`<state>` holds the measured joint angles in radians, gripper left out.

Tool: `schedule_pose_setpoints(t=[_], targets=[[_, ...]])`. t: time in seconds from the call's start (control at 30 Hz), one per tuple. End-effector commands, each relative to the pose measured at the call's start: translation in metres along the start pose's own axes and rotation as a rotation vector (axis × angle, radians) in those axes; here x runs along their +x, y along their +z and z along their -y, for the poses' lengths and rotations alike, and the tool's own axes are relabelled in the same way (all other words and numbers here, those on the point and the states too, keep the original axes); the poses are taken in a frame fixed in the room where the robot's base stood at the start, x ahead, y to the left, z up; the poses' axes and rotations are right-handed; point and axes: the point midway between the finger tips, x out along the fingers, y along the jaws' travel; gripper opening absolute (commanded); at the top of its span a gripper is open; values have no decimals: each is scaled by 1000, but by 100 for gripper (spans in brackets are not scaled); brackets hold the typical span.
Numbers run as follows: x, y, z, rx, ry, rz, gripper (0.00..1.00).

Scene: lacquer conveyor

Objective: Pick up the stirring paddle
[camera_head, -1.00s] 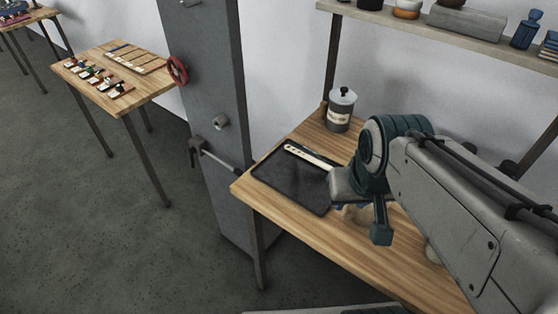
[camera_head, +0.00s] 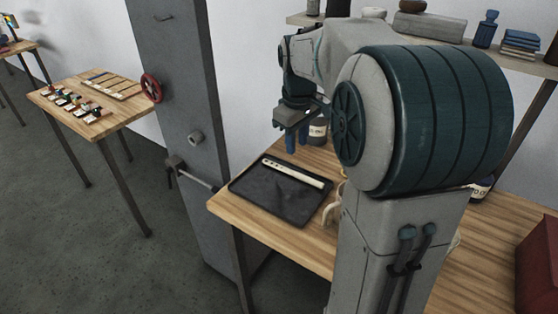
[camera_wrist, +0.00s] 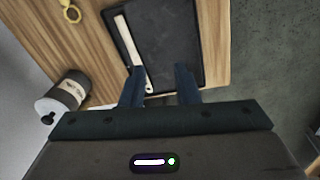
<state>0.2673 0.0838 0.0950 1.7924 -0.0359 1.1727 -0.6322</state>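The stirring paddle (camera_head: 293,173), a pale flat stick with holes near one end, lies on a dark tray (camera_head: 262,195) on the wooden table. In the wrist view the paddle (camera_wrist: 131,52) lies along the left side of the tray (camera_wrist: 172,38). My gripper (camera_head: 290,142) is above the table, behind the tray's far edge, with its fingers pointing down. In the wrist view its two blue fingers (camera_wrist: 160,72) are apart with nothing between them. The left finger overlaps the paddle's near end in that view.
A labelled lidded jar (camera_wrist: 62,97) stands on the table close to my gripper; my arm partly hides it in the head view (camera_head: 317,131). A yellow ring-handled thing (camera_wrist: 70,12) lies beyond. A grey cabinet (camera_head: 185,130) stands left of the table. A shelf (camera_head: 440,38) hangs behind.

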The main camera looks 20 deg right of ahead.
Motion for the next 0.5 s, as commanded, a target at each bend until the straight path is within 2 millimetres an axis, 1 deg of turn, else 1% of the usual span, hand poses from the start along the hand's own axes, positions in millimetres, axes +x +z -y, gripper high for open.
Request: schedule_pose_setpoints(t=[0.03, 0.1, 0.23, 0.37, 0.5], targets=[[17, -8, -17, -27, -14, 14, 28], [29, -16, -37, -74, -33, 29, 28], [48, -27, -65, -140, -60, 43, 28], [58, -31, -80, -177, -76, 50, 28], [70, -31, -85, -191, -85, 54, 28]])
